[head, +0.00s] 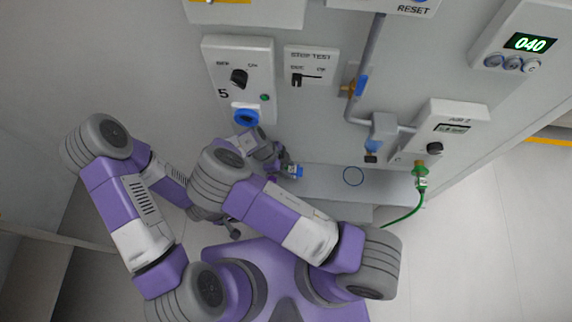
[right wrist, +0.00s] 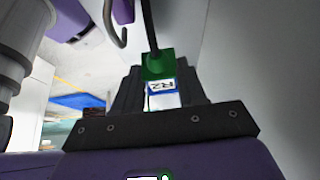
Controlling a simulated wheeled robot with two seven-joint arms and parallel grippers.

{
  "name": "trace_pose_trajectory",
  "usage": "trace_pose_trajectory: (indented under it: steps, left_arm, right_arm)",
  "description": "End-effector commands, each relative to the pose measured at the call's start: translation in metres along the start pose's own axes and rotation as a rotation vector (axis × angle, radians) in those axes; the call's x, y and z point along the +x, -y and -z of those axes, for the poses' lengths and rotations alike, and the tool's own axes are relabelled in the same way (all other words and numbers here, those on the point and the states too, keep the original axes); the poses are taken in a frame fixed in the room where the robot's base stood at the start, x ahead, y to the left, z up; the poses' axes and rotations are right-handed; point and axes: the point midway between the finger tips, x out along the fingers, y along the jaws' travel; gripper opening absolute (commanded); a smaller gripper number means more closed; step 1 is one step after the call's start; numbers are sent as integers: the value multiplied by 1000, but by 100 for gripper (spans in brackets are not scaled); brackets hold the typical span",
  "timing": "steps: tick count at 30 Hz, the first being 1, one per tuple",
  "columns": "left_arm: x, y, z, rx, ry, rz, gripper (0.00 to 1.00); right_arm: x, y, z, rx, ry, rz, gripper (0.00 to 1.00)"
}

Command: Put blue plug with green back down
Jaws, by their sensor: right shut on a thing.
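My right gripper (head: 281,170) is in front of the wall, just left of the grey shelf (head: 325,181). It is shut on the plug (head: 293,171), whose blue part shows in the head view.
Panel 5 (head: 225,60) has a knob and a blue round port (head: 246,117) above my right gripper. A green connector (head: 421,180) with a green hose hangs below the AIR 2 box (head: 450,125). A grey pipe with a blue-handled valve (head: 361,85) runs down the wall.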

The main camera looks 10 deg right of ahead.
Motion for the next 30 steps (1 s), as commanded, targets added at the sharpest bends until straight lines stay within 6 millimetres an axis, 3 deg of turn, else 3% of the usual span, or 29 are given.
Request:
trace_pose_trajectory:
  steps: [9,22,23,27,30]
  left_arm:
    - [23,9,1,0,1,0,43]
    - [26,10,1,0,0,0,43]
    - [25,10,1,0,0,0,43]
    - [25,9,1,0,0,0,43]
    - [25,9,1,0,0,0,43]
  right_arm:
    - [29,0,-20,-9,0,5,4]
    - [33,0,-23,-10,1,6,4]
    - [32,0,-22,-10,1,6,45]
    - [32,0,-22,-9,1,5,66]
    - [32,0,-22,-9,1,5,66]
